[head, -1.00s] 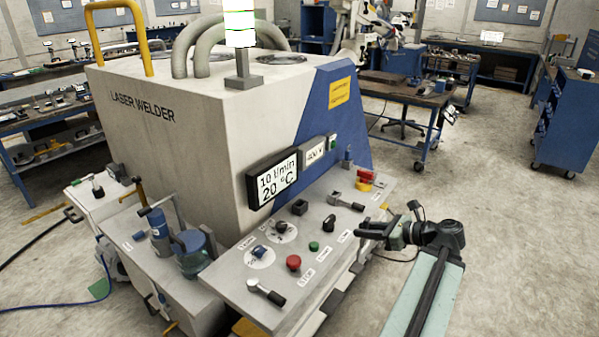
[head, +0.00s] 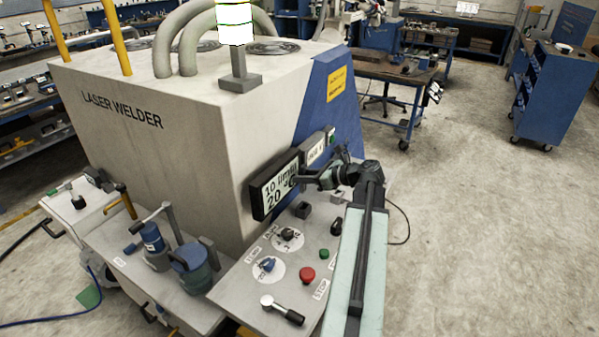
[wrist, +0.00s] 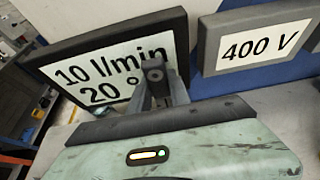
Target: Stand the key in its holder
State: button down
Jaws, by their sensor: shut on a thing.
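My gripper (head: 305,181) is in front of the display on the laser welder, above the sloped control panel (head: 255,300). In the wrist view its grey fingers (wrist: 157,88) are shut on a small dark piece with a round mark, which I take to be the key (wrist: 153,70). Most of the key is hidden between the fingers, and it is too small to make out in the head view. A dark square block (head: 303,210) stands on the panel just below the gripper; I cannot tell for sure that it is the holder.
The display (head: 273,187) is close behind my gripper, with the 400 V display (wrist: 258,42) to its right. The panel carries a red stop button (head: 307,275), a blue knob (head: 268,264), a black knob (head: 288,235), a green button (head: 324,254) and a lever (head: 282,311).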

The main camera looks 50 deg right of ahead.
aim_at(305, 190)
jog(key=shift+f, duration=0.15)
notch_tip(305, 190, down, 6)
jog(key=b, duration=0.5)
jog(key=shift+r+b, duration=0.25)
jog(key=shift+b, duration=0.15)
jog(key=shift+f, duration=0.15)
dwell(0.9)
jog(key=shift+f+b, duration=0.3)
jog(key=shift+b, duration=0.15)
jog(key=shift+f+b, duration=1.9)
jog(key=c, duration=1.1)
grip_release()
